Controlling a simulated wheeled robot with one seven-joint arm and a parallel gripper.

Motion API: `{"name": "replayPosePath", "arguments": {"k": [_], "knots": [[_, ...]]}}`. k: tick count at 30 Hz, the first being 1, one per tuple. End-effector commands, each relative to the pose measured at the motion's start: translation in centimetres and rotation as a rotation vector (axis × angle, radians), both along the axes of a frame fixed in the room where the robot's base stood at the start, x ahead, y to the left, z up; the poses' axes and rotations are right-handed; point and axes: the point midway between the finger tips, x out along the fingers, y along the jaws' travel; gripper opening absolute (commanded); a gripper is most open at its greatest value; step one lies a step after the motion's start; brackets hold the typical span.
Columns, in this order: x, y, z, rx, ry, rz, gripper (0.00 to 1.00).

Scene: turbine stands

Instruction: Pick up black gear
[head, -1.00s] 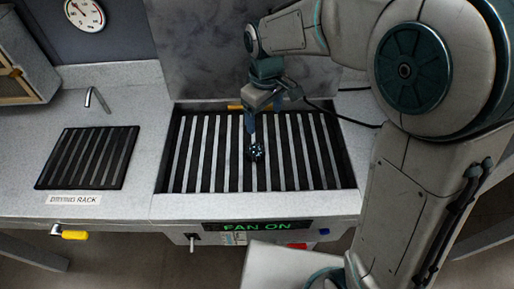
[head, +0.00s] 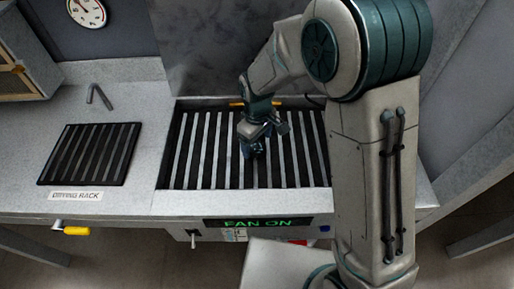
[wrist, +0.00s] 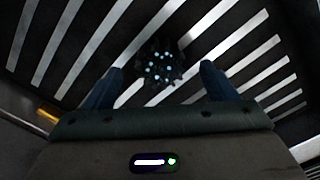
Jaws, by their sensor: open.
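The black gear (wrist: 161,68) lies on the slatted rack in the wrist view, with a ring of pale spots on its face. My gripper (wrist: 160,85) is open, with one blue finger on each side of the gear's near edge and gaps between. In the head view my gripper (head: 251,150) is low over the middle of the slatted rack and hides the gear. Whether the fingertips are level with the gear I cannot tell.
The slatted rack (head: 206,150) is set in a grey counter (head: 120,204) with a "FAN ON" display (head: 257,222) on its front. A drying rack (head: 90,154) lies at left beside a bent tap (head: 99,95). A yellow handle (head: 76,231) juts from the front.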

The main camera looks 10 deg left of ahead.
Motion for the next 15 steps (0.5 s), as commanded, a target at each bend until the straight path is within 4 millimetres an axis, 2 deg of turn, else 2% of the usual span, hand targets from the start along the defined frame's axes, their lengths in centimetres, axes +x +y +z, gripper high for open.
{"name": "replayPosePath", "arguments": {"k": [3, 6, 13, 14, 15], "knots": [[-0.1, 0.0, -1.6, -0.002, 0.002, 0.001, 0.79], [0.0, 0.0, -2.2, 0.0, 0.001, 0.0, 0.79], [0.0, 0.0, -2.4, 0.0, 0.0, 0.0, 0.79], [0.0, 0.0, -2.4, 0.0, 0.0, 0.0, 0.73], [0.0, 0.0, -2.4, 0.0, 0.0, 0.0, 0.62]]}}
